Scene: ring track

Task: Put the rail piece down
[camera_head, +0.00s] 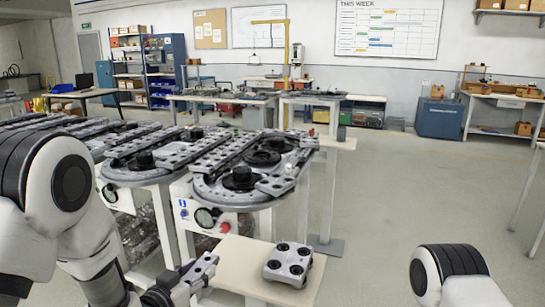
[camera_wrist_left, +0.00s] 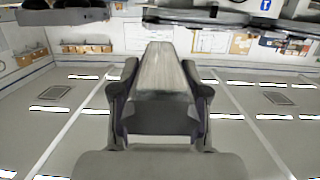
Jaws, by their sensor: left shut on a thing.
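The rail piece (camera_head: 203,268) is grey, with dark holes along it. In the head view it sits at the lower middle, by the left edge of a small pale tabletop (camera_head: 240,254); whether it touches the top I cannot tell. My left gripper (camera_head: 177,288) is shut on its near end. In the left wrist view the fingers of my left gripper (camera_wrist_left: 160,100) stand on both sides of the grey piece (camera_wrist_left: 160,68). Only a rounded part of my right arm shows at the lower right; its gripper is out of view.
A grey four-wheeled block (camera_head: 288,263) stands on the small tabletop. Beyond it, a ring track (camera_head: 255,165) with black discs and grey rail parts rests on a stand with a red button (camera_head: 225,227). Open floor (camera_head: 400,200) lies to the right.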

